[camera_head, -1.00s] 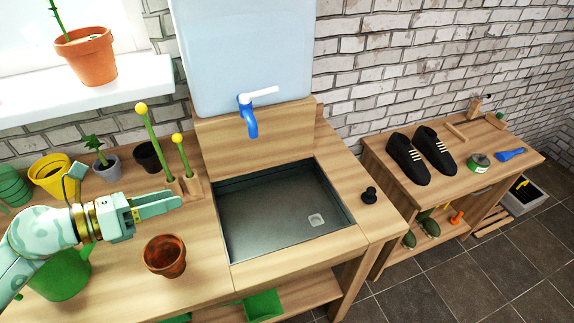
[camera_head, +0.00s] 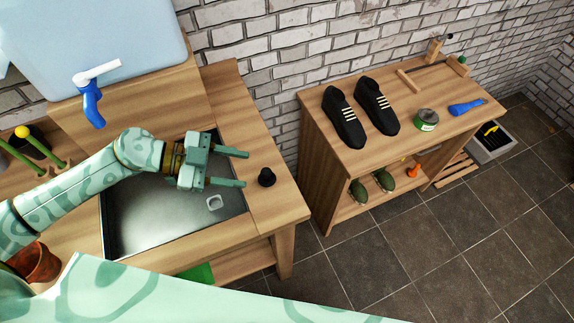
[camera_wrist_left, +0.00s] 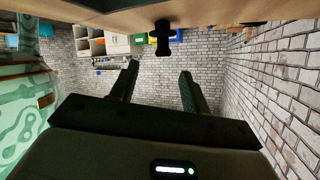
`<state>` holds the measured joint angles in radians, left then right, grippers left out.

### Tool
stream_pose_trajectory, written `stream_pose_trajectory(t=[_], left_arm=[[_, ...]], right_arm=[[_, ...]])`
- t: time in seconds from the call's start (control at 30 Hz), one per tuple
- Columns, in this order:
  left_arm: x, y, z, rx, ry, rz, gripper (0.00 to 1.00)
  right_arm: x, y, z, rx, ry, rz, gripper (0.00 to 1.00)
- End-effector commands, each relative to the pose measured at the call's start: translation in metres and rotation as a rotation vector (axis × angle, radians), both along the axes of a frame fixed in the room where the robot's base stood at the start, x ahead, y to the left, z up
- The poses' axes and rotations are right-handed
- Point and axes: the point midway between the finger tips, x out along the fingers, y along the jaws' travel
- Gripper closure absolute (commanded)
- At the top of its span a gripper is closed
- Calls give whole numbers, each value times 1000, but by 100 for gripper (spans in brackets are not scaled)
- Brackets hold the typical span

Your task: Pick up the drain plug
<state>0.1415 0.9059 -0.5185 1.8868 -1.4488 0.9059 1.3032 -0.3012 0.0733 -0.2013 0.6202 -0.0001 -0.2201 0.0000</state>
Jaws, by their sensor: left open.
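The drain plug (camera_head: 267,177) is small and black and stands on the wooden counter just right of the sink (camera_head: 130,225). My left gripper (camera_head: 245,168) is open and empty over the sink's right side, its two fingers pointing right toward the plug. The plug is a short way beyond the fingertips, apart from them. In the left wrist view the plug (camera_wrist_left: 162,38) appears upside down, ahead and roughly between the two open fingers (camera_wrist_left: 158,72). My right gripper is not in view.
A terracotta pot (camera_head: 36,262) is at the lower left. A lower wooden bench (camera_head: 320,115) to the right holds black shoes (camera_head: 345,118), a green tin (camera_head: 425,120) and a blue tool. The counter around the plug is clear.

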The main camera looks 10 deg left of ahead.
Motion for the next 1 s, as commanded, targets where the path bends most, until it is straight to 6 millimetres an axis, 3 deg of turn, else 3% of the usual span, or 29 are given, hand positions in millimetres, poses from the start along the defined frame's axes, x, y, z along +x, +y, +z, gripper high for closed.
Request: stream_pose_trajectory(t=[0.3, 0.73, 1.0], left_arm=[[0, -6, -2, -65, 241, 96, 53], [22, -58, -31, -65, 244, 98, 53], [23, -64, -33, -62, 241, 99, 53]], right_arm=[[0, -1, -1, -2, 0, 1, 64], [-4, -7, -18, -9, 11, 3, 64], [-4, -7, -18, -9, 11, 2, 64]])
